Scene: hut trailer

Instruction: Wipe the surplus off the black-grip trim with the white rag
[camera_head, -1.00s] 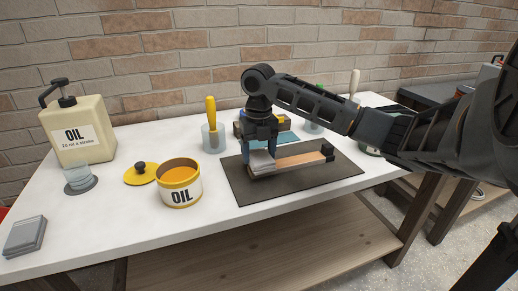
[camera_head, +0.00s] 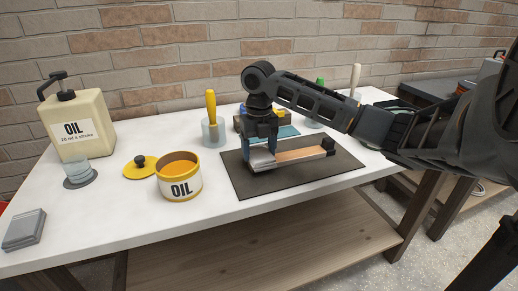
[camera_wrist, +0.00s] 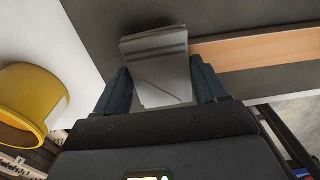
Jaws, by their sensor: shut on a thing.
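The trim (camera_head: 300,155) is a light wooden strip lying on a dark mat (camera_head: 240,187). Its black grip (camera_head: 328,146) is at the right end. My gripper (camera_head: 262,148) points down over the strip's left end. It is shut on the white rag (camera_head: 258,159), a folded pad that looks pale grey. In the wrist view the rag (camera_wrist: 160,65) sits between both fingers, and the wood (camera_wrist: 260,50) runs off to the right. The rag covers the left end of the strip. I cannot tell whether it presses on the wood, and no surplus can be made out.
A yellow oil tin (camera_head: 180,178), its lid (camera_head: 141,167) and a cream oil jug (camera_head: 80,130) stand left. A yellow-handled tool stands in a glass cup (camera_head: 213,133) behind the mat. A grey block (camera_head: 24,229) lies front left. The white tabletop (camera_head: 130,215) is clear in front.

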